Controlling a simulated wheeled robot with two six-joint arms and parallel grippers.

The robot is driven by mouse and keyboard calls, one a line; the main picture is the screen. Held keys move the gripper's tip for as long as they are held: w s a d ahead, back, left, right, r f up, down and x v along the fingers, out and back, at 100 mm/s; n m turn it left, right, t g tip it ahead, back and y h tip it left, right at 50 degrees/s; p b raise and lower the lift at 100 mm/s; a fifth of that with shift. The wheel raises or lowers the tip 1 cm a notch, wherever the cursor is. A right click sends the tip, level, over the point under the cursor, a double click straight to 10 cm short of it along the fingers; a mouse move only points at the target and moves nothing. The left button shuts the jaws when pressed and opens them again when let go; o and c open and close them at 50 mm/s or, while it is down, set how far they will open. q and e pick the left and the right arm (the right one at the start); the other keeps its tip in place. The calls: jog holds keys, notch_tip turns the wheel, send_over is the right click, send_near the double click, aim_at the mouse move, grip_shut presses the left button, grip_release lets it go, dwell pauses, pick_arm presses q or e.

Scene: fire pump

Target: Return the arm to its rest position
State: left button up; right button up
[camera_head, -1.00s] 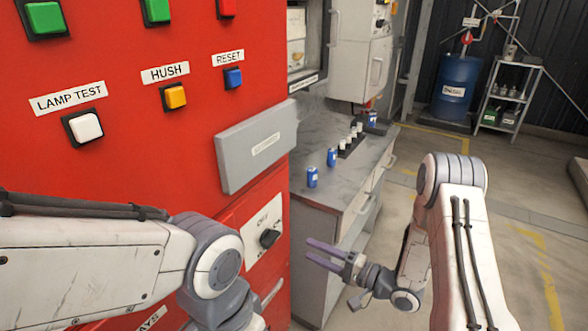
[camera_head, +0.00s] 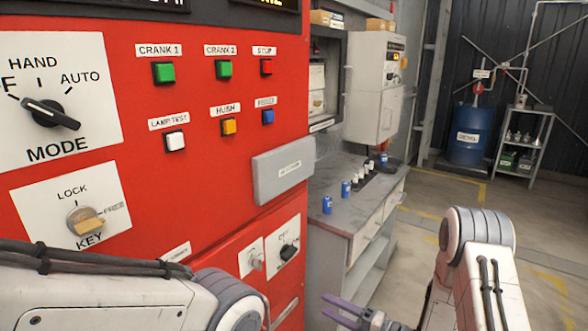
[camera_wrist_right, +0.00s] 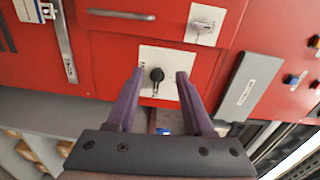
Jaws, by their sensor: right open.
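My right gripper (camera_head: 338,306) shows at the bottom of the head view, its purple fingers apart and nothing between them. In the right wrist view the open gripper (camera_wrist_right: 160,74) points toward the red panel, with a black rotary knob (camera_wrist_right: 156,75) on a white plate seen between the fingers. My right arm (camera_head: 478,262) comes in at the lower right. My left arm (camera_head: 120,300) crosses the lower left in front of the red panel; its gripper is out of view.
The red control cabinet (camera_head: 215,185) fills the left, with a grey box (camera_head: 283,171) protruding from it. A grey bench (camera_head: 340,185) holds several blue and white small items. A blue drum (camera_head: 468,135) and shelf (camera_head: 523,145) stand at the back right. Floor to the right is open.

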jog(key=w+a+r+n+g+h+p, duration=0.2)
jog(key=w+a+r+n+h+p, duration=0.15)
jog(key=n+h, duration=0.2)
jog(key=s+r+n+g+h+p, duration=0.1)
jog(key=s+r+n+h+p, duration=0.3)
jog(key=r, duration=0.4)
jog(key=s+r+n+g+h+p, duration=0.1)
jog(key=s+r, duration=0.4)
jog(key=s, duration=0.9)
jog(key=s+a+r+n+g+h+p, duration=0.1)
jog(key=s+r+g, duration=0.4)
jog(key=s, duration=0.8)
jog(key=shift+s+r+n+g+h+p, duration=0.35)
jog(key=shift+n+g+h+p, duration=0.4)
jog(key=shift+n, duration=0.5)
jog(key=shift+a, duration=0.1)
